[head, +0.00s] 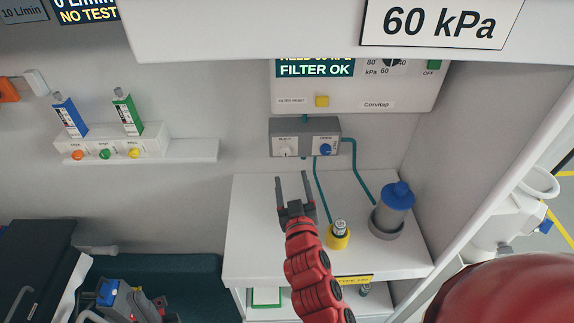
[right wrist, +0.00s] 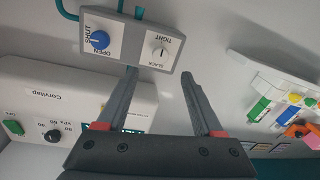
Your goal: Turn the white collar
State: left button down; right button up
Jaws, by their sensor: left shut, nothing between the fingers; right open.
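The white collar (head: 285,151) is a small round white knob on the left half of a grey wall block (head: 333,136). In the right wrist view the collar (right wrist: 160,53) sits between the labels TIGHT and SLACK. My right gripper (head: 293,182) is open and empty, below the block and apart from it. In the right wrist view its fingers (right wrist: 163,82) are spread, with the collar beyond their tips. My left gripper (head: 150,302) seems to be the dark and red part low at the left, shut; its fingers are hard to make out.
A blue knob (head: 326,149) marked OPEN and SHUT is beside the collar. Teal hoses (head: 357,175) run from the block to the white shelf (head: 253,225). A blue-lidded canister (head: 391,209) and a yellow-based vial (head: 339,237) stand there. A control panel (head: 350,98) is above.

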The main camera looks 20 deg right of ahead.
aim_at(286, 153)
jog(key=w+p, duration=0.1)
jog(key=w, duration=0.2)
jog(key=w+d+p, duration=0.1)
jog(key=w+p, duration=0.1)
jog(key=w, duration=0.2)
jog(key=shift+w+d+r, duration=0.1)
jog(key=shift+w+d, duration=0.05)
jog(key=shift+d, duration=0.05)
jog(key=shift+w+d+p, duration=0.1)
jog(key=shift+w+p, duration=0.3)
jog(key=shift+w, duration=0.2)
grip_shut()
